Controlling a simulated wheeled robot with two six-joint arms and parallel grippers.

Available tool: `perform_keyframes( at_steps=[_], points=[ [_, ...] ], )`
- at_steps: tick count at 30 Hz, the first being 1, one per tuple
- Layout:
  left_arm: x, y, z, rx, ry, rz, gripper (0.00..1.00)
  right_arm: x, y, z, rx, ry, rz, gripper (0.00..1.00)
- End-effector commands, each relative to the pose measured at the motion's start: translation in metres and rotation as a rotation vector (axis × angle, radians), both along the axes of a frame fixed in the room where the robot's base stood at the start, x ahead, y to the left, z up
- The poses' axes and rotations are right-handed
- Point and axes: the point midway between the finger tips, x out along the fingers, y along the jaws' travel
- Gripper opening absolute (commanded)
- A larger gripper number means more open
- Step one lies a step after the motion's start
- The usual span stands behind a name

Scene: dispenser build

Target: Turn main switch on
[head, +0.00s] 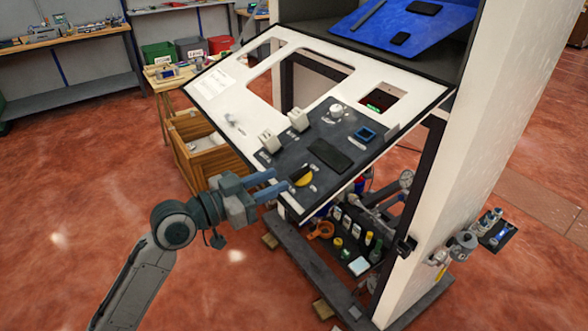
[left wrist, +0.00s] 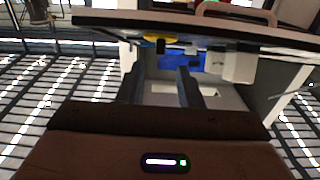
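A round yellow and black switch (head: 303,177), likely the main switch, sits at the lower front corner of the dark control plate on the tilted white panel. Its yellow part (left wrist: 165,38) also shows at the top of the left wrist view. My left gripper (head: 281,181) is just left of this switch. Its two fingers are spread apart with nothing between them, and a small gap to the switch seems to remain. The fingers (left wrist: 161,70) also stand apart in the left wrist view. I cannot read the switch position. My right gripper is not in view.
The dark plate (head: 341,134) also bears white block switches (head: 271,141), a blue square part (head: 366,134) and a white knob (head: 337,110). Fittings fill the shelf below the panel. A white column (head: 460,170) stands at the right. The red floor around my left arm is clear.

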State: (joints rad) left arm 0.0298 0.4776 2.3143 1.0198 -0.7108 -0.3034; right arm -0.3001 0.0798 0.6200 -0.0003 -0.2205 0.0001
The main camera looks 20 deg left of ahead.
Motion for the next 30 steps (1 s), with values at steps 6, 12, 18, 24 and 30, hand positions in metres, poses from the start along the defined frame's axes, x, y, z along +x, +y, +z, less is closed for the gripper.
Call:
perform_keyframes(
  at_steps=[6,12,18,24,30],
  points=[
    [0.019,-0.014,0.003,-0.006,-0.001,0.001,0.33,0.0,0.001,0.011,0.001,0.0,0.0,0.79],
    [0.034,-0.027,0.003,-0.004,0.0,-0.001,0.33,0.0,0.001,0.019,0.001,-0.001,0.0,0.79],
    [0.044,-0.035,0.001,-0.001,0.0,-0.001,0.33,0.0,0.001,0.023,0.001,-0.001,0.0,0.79],
    [0.047,-0.037,0.0,0.001,0.0,-0.001,0.33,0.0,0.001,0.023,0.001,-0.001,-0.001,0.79],
    [0.047,-0.037,0.0,0.001,0.0,-0.001,0.27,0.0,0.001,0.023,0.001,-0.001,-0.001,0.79]
  ],
)
